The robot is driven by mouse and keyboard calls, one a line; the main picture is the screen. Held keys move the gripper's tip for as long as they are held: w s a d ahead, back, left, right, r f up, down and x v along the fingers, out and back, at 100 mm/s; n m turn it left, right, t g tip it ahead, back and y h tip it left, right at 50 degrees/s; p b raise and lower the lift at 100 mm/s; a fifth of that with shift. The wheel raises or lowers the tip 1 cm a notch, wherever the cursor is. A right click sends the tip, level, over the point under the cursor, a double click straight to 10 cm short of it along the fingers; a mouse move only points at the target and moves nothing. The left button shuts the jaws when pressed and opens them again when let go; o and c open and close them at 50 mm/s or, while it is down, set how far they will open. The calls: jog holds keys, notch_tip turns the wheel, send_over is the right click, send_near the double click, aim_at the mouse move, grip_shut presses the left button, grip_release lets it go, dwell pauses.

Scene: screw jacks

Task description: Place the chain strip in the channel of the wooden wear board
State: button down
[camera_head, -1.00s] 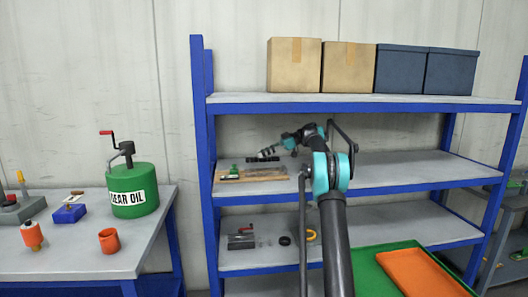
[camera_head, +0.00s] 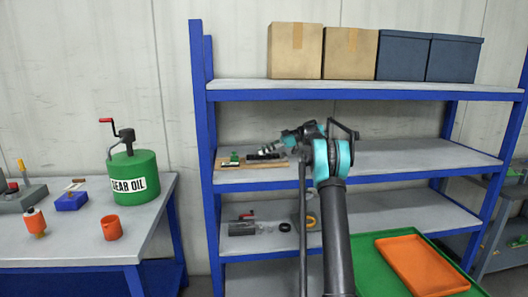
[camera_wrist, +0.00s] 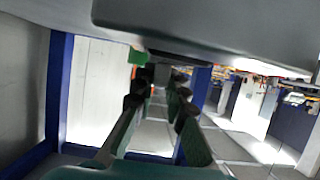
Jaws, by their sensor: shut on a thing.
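The wooden wear board (camera_head: 226,166) lies on the middle shelf at its left part. The dark chain strip (camera_head: 266,156) is in my gripper (camera_head: 270,149), just over or on the right part of the board. I cannot tell whether it touches the board or lines up with the channel, which is too small to make out. In the wrist view the fingers of my gripper (camera_wrist: 157,105) show, and the strip between them is too dark and blurred to make out.
A small green item (camera_head: 235,158) sits at the board's left end, close to the strip. The upper shelf (camera_head: 350,91) with boxes spans above my arm. The middle shelf (camera_head: 410,157) is clear to the right. A blue post (camera_head: 203,150) stands left of the board.

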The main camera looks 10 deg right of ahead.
jog(key=shift+f, duration=0.4)
jog(key=c, duration=1.5)
grip_release()
jog(key=shift+o, duration=0.2)
jog(key=shift+f, duration=0.1)
jog(key=shift+d, duration=0.1)
jog(key=v, duration=1.2)
